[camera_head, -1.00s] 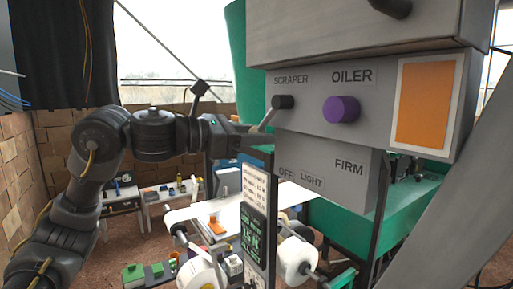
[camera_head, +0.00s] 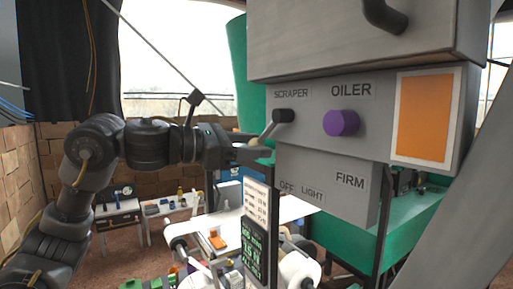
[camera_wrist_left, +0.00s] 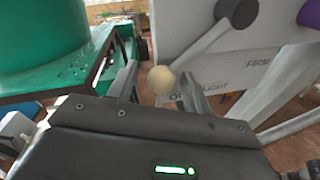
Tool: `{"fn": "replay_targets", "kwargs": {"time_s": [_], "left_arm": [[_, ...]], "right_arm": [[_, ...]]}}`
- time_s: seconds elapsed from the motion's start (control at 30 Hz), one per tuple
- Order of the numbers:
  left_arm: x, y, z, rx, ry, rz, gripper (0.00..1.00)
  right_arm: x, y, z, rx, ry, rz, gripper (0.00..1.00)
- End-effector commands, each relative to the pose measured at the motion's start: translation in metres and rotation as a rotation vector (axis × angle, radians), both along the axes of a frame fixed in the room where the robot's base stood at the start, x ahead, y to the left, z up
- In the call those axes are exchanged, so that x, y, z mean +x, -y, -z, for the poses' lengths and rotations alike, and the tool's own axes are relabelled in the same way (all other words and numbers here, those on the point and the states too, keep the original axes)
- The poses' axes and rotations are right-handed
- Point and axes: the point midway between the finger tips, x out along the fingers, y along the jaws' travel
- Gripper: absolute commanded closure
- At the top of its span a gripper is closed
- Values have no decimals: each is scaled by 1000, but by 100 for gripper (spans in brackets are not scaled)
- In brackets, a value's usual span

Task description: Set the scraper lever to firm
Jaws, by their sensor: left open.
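The scraper lever (camera_head: 268,129) sits under the SCRAPER label on the grey panel. It slants down and left from its dark pivot, on the OFF side, away from the FIRM label (camera_head: 350,179). The wrist view shows its grey rod (camera_wrist_left: 202,44) ending in a pale round knob (camera_wrist_left: 161,79). My left gripper (camera_head: 257,149) is at the lever's lower end, and it also shows in the left wrist view (camera_wrist_left: 160,90). It is open, and the knob appears between its fingers, with a gap on each side. My right gripper is out of view.
A purple OILER knob (camera_head: 341,123) and an orange plate (camera_head: 425,115) are right of the lever. The lower box carries OFF (camera_head: 286,187) and LIGHT (camera_head: 312,194) labels. A green machine body (camera_head: 340,235) stands behind. A dark sign (camera_head: 254,240) stands below my gripper.

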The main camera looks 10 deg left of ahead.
Motion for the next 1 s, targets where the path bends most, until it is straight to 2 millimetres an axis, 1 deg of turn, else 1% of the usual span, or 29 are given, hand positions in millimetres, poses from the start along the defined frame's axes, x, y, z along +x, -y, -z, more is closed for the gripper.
{"fn": "replay_targets", "kwargs": {"time_s": [0.03, 0.2, 0.3, 0.43, 0.63, 1.0], "left_arm": [[-5, -8, 3, 0, 3, -4, 50], [-26, -35, 1, 0, 4, -5, 50], [-37, -51, -1, -1, 3, -4, 50], [-49, -66, -4, -1, 3, -4, 50], [-58, -76, -6, -1, 1, -2, 50], [-58, -77, -7, -1, 1, -1, 50]], "right_arm": [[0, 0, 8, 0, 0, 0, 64], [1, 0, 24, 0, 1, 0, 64], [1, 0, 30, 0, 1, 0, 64], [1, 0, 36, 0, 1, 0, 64], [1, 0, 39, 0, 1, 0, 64], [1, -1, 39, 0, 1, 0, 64]]}}
